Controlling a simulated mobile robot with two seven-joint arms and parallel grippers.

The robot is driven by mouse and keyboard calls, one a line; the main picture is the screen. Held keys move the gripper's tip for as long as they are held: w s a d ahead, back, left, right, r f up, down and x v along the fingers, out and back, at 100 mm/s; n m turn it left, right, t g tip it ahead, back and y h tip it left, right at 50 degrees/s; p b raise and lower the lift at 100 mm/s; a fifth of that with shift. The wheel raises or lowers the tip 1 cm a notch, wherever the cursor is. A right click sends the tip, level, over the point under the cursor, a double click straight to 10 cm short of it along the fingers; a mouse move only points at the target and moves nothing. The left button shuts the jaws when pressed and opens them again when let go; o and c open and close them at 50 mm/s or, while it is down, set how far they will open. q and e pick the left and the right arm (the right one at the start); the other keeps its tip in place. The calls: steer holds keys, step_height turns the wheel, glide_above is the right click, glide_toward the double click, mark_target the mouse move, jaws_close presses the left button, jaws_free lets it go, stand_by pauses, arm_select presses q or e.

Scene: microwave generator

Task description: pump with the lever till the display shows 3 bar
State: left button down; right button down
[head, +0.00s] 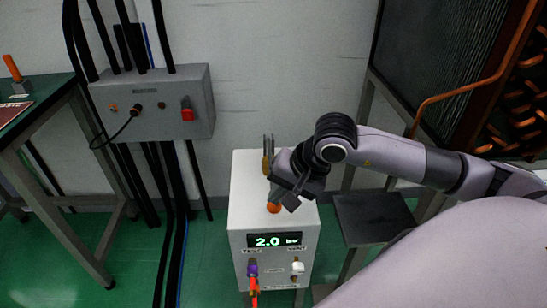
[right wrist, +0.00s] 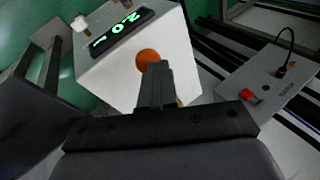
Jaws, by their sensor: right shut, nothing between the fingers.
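The white pump box (head: 240,215) stands on the floor, and its green display (head: 274,240) reads 2.0 bar. An orange round knob (head: 273,208), which looks like the lever's end, shows on top of the box beside my right gripper (head: 284,200). In the right wrist view the orange knob (right wrist: 148,57) lies just beyond the tips of my right gripper (right wrist: 156,70), whose fingers are together and empty. I cannot tell whether they touch the knob. The lever's shaft is mostly hidden. My left gripper is not in view.
A grey wall box (head: 150,100) with a red switch and cables is behind left. A green-topped table (head: 40,105) stands at left, and a dark stand (head: 372,218) is right of the pump. Purple and white fittings (head: 252,268) sit on the pump's front.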

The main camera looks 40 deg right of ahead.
steer(key=shift+w+d+r+p, duration=0.2)
steer(key=shift+r+p, duration=0.2)
steer(key=shift+r, duration=0.25)
steer(key=shift+w+d+r+p, duration=0.1)
steer(key=shift+w+r+p, duration=0.15)
steer(key=shift+r, duration=0.2)
steer(key=shift+w+d+r+p, duration=0.15)
steer(key=shift+r+p, duration=0.1)
steer(key=shift+r, duration=0.2)
step_height(320, 180, up, 7)
steer(key=w+d+p, duration=0.1)
steer(key=w+p, duration=0.1)
steer(key=p, duration=0.2)
steer(key=shift+w+d+r, duration=0.2)
steer(key=shift+w+d, duration=0.1)
steer(key=shift+w, duration=0.1)
steer(key=shift+r, duration=0.1)
steer(key=r+p, duration=0.1)
steer(key=w+r+p, duration=0.1)
steer(key=r, duration=0.1)
steer(key=d+r+p, duration=0.1)
steer(key=shift+w+r, duration=0.2)
steer(key=shift+w, duration=0.2)
stand_by(0.4)
